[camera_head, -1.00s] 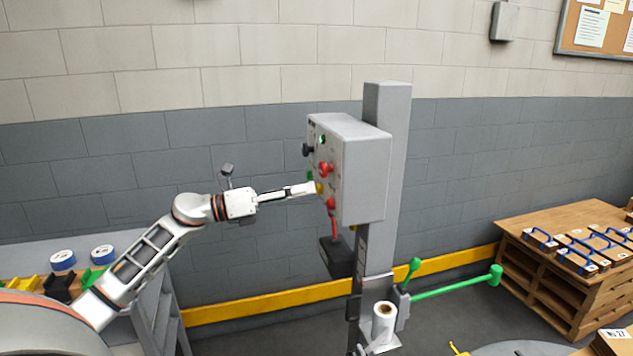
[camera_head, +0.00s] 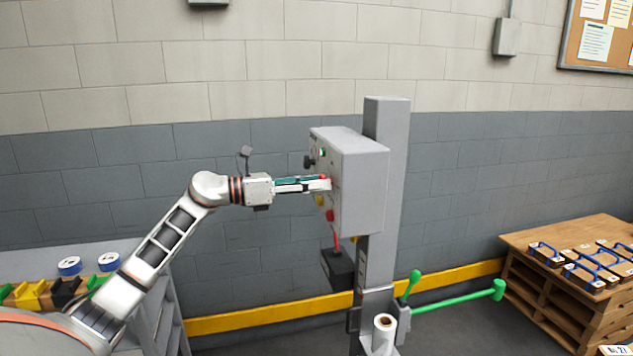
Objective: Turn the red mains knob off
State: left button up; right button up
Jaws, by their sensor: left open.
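A grey control box (camera_head: 362,190) is mounted on a grey post (camera_head: 397,150). On its left-facing panel, an upper red knob (camera_head: 325,178) shows partly behind my left gripper (camera_head: 323,183). My left gripper comes in level from the left, open, with its fingertips at this red knob. I cannot tell whether they touch it. A lower red control (camera_head: 329,215) sits below the fingers. Which of the two is the mains knob, and how it is turned, cannot be read from here. My right gripper is not in view.
The panel also has a black knob (camera_head: 309,162), a green button (camera_head: 322,152) and a yellow button (camera_head: 319,200) close to the fingers. A dark box (camera_head: 338,268) hangs below. Green levers (camera_head: 455,300) stick out low on the post.

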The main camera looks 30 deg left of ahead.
pick_arm(q)
jog(key=shift+w+d, duration=0.2)
jog(key=shift+w, duration=0.05)
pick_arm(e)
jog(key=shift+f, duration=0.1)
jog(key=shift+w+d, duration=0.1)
pick_arm(q)
jog(key=c, duration=1.1)
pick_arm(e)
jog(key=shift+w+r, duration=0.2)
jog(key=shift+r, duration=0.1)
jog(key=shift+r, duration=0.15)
